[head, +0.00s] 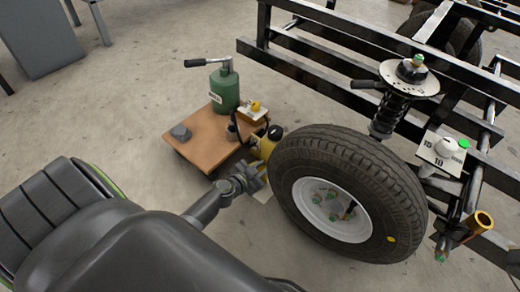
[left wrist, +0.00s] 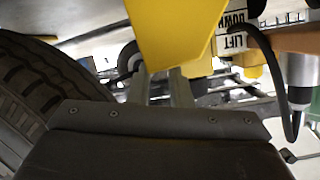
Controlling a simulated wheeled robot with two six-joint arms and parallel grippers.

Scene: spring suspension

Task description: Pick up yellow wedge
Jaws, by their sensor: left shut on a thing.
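The yellow wedge (left wrist: 175,35) fills the top middle of the left wrist view, close in front of my left gripper's fingers (left wrist: 160,88). In the head view a yellow body (head: 264,147), which looks like the wedge, shows between the wooden board and the tire, partly hidden. My left gripper (head: 256,177) is shut on the wedge, low beside the tire; the exact contact is hard to see. My right gripper is in neither view.
The big black tire (head: 345,160) stands just right of my left gripper. Bare floor lies left.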

